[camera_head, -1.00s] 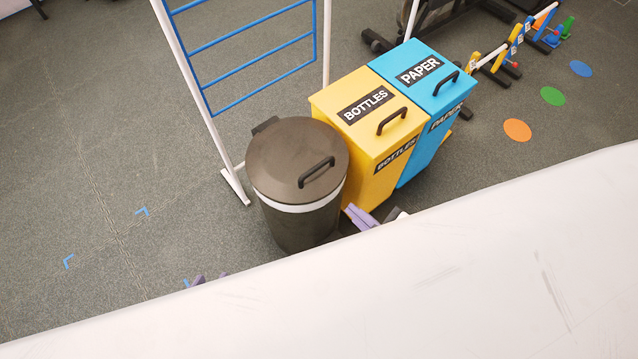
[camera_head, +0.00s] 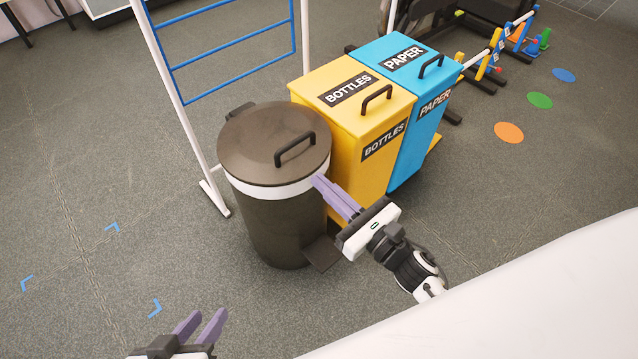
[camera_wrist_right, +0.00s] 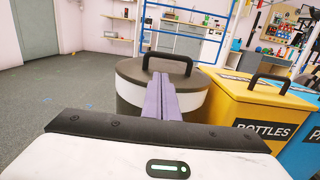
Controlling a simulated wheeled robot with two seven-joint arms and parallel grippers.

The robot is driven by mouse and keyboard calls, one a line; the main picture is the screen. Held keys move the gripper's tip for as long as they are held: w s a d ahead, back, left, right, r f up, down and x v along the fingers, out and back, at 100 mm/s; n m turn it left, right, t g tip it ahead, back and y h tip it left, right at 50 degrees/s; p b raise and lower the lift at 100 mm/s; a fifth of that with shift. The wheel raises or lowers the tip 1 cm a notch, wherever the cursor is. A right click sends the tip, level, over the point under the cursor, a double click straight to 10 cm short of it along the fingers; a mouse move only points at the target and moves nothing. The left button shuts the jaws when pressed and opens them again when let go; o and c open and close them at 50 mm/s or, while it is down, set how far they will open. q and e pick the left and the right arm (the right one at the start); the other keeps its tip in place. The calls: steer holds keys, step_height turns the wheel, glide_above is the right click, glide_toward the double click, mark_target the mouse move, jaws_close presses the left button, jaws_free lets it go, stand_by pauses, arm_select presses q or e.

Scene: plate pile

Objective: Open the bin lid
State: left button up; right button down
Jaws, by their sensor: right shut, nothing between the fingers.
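The round dark-brown bin (camera_head: 268,225) stands on the floor with its lid (camera_head: 262,145) down and a black handle (camera_head: 295,149) on top. A white band runs below the lid, and a pedal (camera_head: 322,252) sticks out at its foot. My right gripper (camera_head: 318,180) is shut and empty, its purple fingers pointing at the bin's rim on the right side; I cannot tell whether they touch. In the right wrist view the fingers (camera_wrist_right: 161,80) overlap the lid (camera_wrist_right: 130,72) below its handle (camera_wrist_right: 167,58). My left gripper (camera_head: 210,318) is open and empty at the bottom, low and left of the bin.
A yellow BOTTLES bin (camera_head: 350,150) and a blue PAPER bin (camera_head: 415,140) stand close to the right of the brown bin. A white and blue rack (camera_head: 230,40) stands behind. A white surface (camera_head: 540,310) fills the lower right. The floor at left is clear.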

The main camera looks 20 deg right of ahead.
mark_target(300, 170)
steer(key=b+x, duration=0.1)
steer(key=x, duration=0.7)
steer(key=shift+w, duration=0.15)
steer(key=shift+r, duration=0.1)
